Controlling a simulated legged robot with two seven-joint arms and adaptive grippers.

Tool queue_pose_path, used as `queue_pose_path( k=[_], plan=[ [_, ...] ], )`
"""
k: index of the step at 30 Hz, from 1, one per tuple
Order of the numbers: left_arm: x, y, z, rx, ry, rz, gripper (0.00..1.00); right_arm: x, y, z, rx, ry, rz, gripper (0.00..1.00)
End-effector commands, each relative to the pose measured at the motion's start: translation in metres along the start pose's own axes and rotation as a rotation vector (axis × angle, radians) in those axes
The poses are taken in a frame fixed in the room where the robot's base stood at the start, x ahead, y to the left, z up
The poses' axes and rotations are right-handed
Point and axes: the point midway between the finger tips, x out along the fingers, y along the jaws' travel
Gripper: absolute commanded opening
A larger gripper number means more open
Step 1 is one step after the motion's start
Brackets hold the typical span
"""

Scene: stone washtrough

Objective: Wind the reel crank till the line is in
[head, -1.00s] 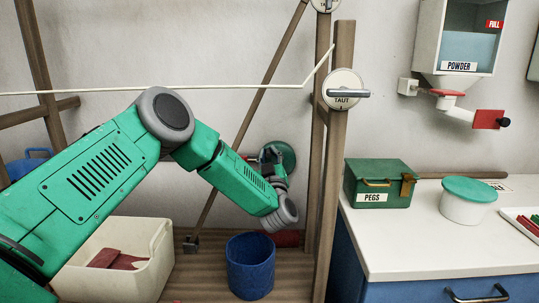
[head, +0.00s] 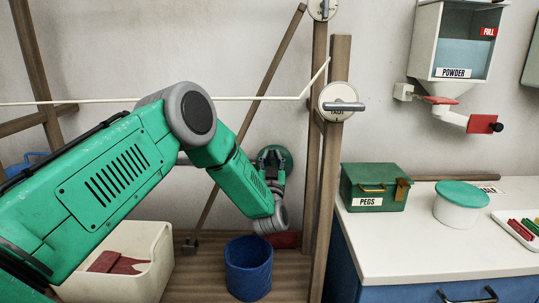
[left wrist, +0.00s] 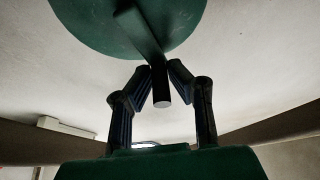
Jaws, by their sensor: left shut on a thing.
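The reel is a dark green disc (head: 288,158) on the back wall, partly covered by my left gripper (head: 270,160) in the head view. In the left wrist view the reel disc (left wrist: 95,22) fills the top, with a dark crank arm (left wrist: 137,28) across it and a black crank handle (left wrist: 160,92) at its end. My left gripper (left wrist: 161,70) has its fingertips shut on the handle from both sides. The cream line (head: 250,98) runs across the room to the wooden post, bending up there at the right. My right gripper is in neither view.
Below the reel are a blue bucket (head: 248,268) and a cream bin (head: 150,260). At right, a white counter (head: 400,240) holds a green PEGS box (head: 375,187) and a lidded tub (head: 461,205).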

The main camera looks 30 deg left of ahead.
Motion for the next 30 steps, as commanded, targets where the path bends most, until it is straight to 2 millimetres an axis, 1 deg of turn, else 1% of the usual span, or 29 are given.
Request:
queue_pose_path(
  k=[1,9,16,26,27,28,30],
  plan=[
    [0.0021,0.0021,-0.0032,0.028,0.003,0.013,0.00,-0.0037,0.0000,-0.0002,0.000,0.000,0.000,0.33],
    [0.0023,0.0071,-0.0030,0.133,0.003,0.054,0.00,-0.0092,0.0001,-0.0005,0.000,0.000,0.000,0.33],
    [0.0022,0.0089,-0.0028,0.163,0.004,0.066,0.00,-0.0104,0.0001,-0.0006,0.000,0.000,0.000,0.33],
    [0.0023,0.0093,-0.0027,0.163,0.004,0.067,0.00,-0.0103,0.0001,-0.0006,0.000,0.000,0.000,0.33],
    [0.0023,0.0093,-0.0028,0.163,0.004,0.067,0.25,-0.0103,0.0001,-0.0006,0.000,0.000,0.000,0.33],
    [0.0023,0.0093,-0.0027,0.163,0.004,0.067,0.34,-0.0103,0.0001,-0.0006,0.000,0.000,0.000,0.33],
    [0.0019,0.0092,-0.0025,0.163,0.004,0.067,0.34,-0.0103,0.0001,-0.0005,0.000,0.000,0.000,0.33]
  ],
)
